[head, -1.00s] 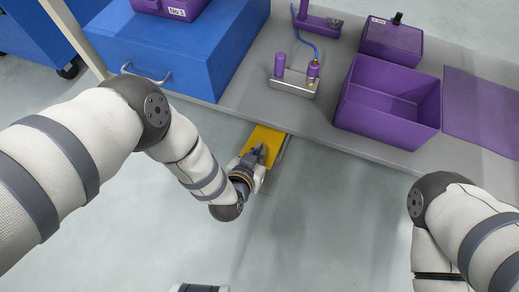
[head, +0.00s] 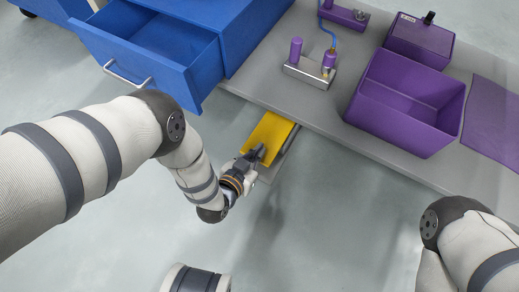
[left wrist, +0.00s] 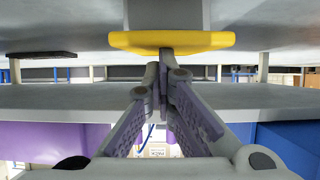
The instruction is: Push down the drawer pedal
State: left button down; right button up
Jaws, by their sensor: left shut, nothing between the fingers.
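The yellow drawer pedal (head: 269,134) sticks out from under the front edge of the grey table. My left gripper (head: 257,153) is shut and empty, with its fingertips at the pedal's near end. In the left wrist view, the closed fingertips (left wrist: 165,58) meet the middle of the yellow pedal's edge (left wrist: 200,40); whether they press on it, I cannot tell. The blue drawer (head: 150,62) at the upper left stands open and looks empty inside. My right arm shows at the right, but its gripper is out of view.
On the grey table (head: 300,113) stand a metal block with purple knobs (head: 311,70), an open purple bin (head: 405,115), a purple lidded box (head: 420,38) and a purple mat (head: 495,120). The floor in front of the table is clear.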

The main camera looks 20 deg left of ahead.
pick_arm(q)
jog(key=shift+s+a+f, duration=0.15)
jog(key=shift+s+f, duration=0.2)
jog(key=shift+f, duration=0.05)
jog(key=r+p, duration=0.2)
jog(key=r, duration=0.1)
jog(key=w+r+p, duration=0.1)
jog(key=r+p, duration=0.1)
jog(key=shift+r, duration=0.15)
jog(key=s+f+p+v, duration=0.1)
jog(key=f+p+v, duration=0.1)
jog(key=v, duration=0.7)
jog(key=shift+s+r+p, duration=0.2)
jog(key=shift+s+p, duration=0.05)
jog(key=shift+p, duration=0.45)
pick_arm(e)
jog(key=shift+t, duration=0.6)
jog(key=shift+w+d+r, duration=0.1)
jog(key=shift+w+r, duration=0.05)
jog(key=shift+r, duration=0.7)
jog(key=shift+w+d+r, duration=0.1)
jog(key=shift+w+r, duration=0.05)
jog(key=shift+r, duration=0.75)
jog(key=shift+w+r, duration=0.15)
jog(key=shift+r, duration=0.7)
